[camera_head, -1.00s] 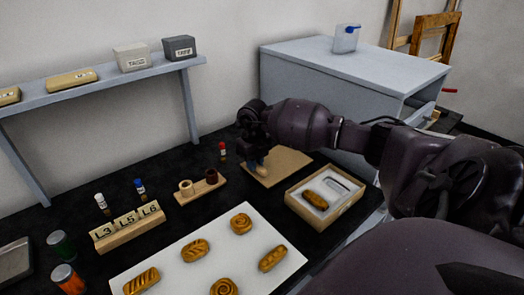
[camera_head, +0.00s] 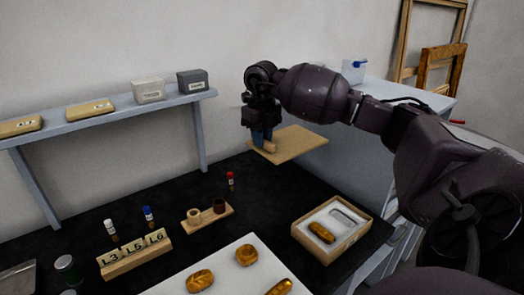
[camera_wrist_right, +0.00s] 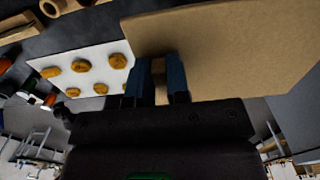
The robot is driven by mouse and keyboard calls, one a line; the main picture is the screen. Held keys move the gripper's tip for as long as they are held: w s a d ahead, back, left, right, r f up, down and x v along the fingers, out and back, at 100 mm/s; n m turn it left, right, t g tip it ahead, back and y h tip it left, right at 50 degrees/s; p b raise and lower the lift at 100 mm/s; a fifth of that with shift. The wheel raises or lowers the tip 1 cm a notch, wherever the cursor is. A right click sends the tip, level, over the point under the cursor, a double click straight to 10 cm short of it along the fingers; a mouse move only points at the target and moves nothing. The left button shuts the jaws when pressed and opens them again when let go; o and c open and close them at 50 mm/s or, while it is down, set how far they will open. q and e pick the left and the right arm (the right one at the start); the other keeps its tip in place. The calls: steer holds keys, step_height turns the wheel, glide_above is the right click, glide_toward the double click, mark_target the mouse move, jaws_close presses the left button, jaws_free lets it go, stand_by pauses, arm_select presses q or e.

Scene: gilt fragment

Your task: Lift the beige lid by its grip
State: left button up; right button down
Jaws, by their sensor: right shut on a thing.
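The beige lid (camera_head: 298,147) is a flat square board with a small block-shaped grip (camera_head: 269,147) on top. My right gripper (camera_head: 262,138) is shut on the grip and holds the lid up above the black table, roughly level. In the right wrist view, the lid (camera_wrist_right: 230,45) fills the upper right, and the blue fingers of my right gripper (camera_wrist_right: 157,80) stand on either side of the grip (camera_wrist_right: 158,68). My left gripper is not in view.
An open beige box (camera_head: 364,222) with a gilt piece in a white insert stands at the right. A white board (camera_head: 222,275) with gilt pieces lies in front. A small two-cup holder (camera_head: 208,217), a red-capped vial (camera_head: 230,181) and a labelled block (camera_head: 135,256) stand on the table.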

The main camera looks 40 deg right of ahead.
step_height(320, 180, up, 2)
steer(key=shift+r+p, duration=0.15)
steer(key=shift+p, duration=0.2)
steer(key=shift+r+p, duration=1.05)
steer(key=shift+r, duration=1.25)
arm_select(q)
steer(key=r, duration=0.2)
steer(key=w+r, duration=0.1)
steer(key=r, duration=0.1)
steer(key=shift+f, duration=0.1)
arm_select(e)
steer(key=shift+f, duration=0.1)
